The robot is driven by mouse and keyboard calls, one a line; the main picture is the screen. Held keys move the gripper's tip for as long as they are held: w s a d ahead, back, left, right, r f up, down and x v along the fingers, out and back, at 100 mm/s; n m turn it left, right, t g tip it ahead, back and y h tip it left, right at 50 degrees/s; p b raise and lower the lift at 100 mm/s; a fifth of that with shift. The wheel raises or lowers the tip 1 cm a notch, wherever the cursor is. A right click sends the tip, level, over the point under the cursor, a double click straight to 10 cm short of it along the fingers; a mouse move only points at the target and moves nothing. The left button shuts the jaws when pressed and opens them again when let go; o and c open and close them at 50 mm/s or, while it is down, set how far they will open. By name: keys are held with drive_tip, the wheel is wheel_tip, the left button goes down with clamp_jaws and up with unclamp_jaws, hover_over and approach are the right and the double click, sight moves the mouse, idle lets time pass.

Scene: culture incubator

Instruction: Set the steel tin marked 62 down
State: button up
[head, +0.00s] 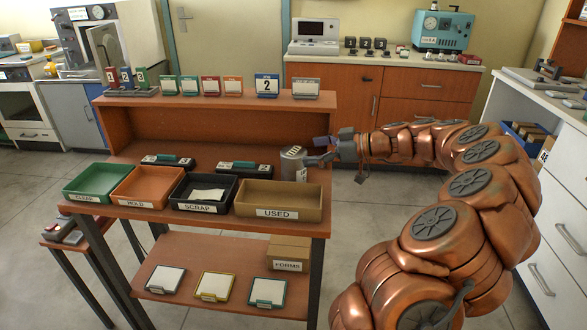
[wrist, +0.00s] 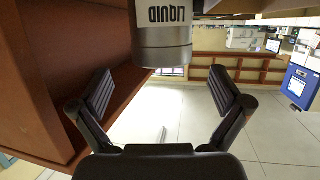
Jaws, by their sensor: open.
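A grey steel tin (head: 293,164) stands upright at the right end of the desk top, just behind the USED tray. In the wrist view the tin (wrist: 165,38) shows a white label reading LIQUID, upside down; I cannot make out a 62. My gripper (head: 322,150) is at the tin's right side in the head view. In the wrist view its two fingers are spread wide, with the tin just beyond the fingertips (wrist: 160,74) and nothing between the pads. Whether a finger touches the tin is unclear.
A green CLEAR tray (head: 83,197), an orange HOLD tray (head: 133,201), a black SCRAP tray (head: 186,209) with paper and a brown USED tray (head: 262,214) line the desk's front. Two dark label holders (head: 243,171) lie behind them. A raised shelf (head: 215,103) carries several cards.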

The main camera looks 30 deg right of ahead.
sight(297, 151)
drive_tip(key=shift+x, duration=2.6)
drive_tip(key=shift+a+r, duration=0.1)
drive_tip(key=shift+r, duration=0.15)
drive_tip(key=c, duration=1.6)
